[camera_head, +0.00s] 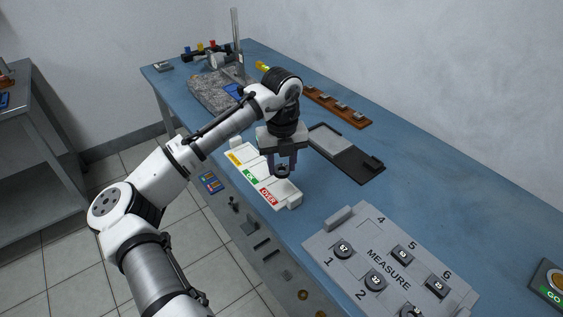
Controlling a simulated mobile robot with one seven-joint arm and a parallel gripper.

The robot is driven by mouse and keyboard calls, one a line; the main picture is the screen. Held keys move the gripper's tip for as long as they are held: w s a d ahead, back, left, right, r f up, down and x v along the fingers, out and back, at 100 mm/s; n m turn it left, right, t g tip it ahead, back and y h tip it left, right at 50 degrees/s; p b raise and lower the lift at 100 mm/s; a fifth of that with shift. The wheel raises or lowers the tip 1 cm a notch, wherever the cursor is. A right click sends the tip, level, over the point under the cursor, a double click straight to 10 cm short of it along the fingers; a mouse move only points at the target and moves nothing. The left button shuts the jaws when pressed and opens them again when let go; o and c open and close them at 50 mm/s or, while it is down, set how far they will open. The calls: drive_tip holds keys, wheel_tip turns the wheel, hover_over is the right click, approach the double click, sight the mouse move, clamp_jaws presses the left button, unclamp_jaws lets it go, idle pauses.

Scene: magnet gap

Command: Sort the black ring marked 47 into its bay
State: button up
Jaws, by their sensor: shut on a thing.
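My gripper (282,166) points down over the white sorting tray (291,199) and is shut on a small black ring (282,172). The number on this ring cannot be read from here. The tray has a yellow label (235,159), a green OK label (250,176) and a red OVER label (267,195). The ring shows above or beside the OVER end; its exact height over the tray cannot be told. On the grey MEASURE board (345,272), several dark pieces sit at numbered places, among them a round one marked 57 or similar (343,249).
A dark flat case (355,165) lies right of my gripper. A brown wooden rack (345,112) lies behind it. A grey stone slab (208,95) and a metal stand (236,40) are at the far end. A GO gauge (552,285) is at the right edge.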

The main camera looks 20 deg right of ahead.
sight(282, 189)
idle(0.4)
drive_tip(key=shift+f+b, duration=1.2)
drive_tip(key=shift+f, duration=1.6)
drive_tip(key=shift+f, duration=0.2)
drive_tip(key=o, duration=1.1)
drive_tip(key=c, duration=0.5)
drive_tip(key=shift+c, duration=0.2)
drive_tip(key=shift+r+p, duration=1.9)
drive_tip(key=shift+r, duration=0.4)
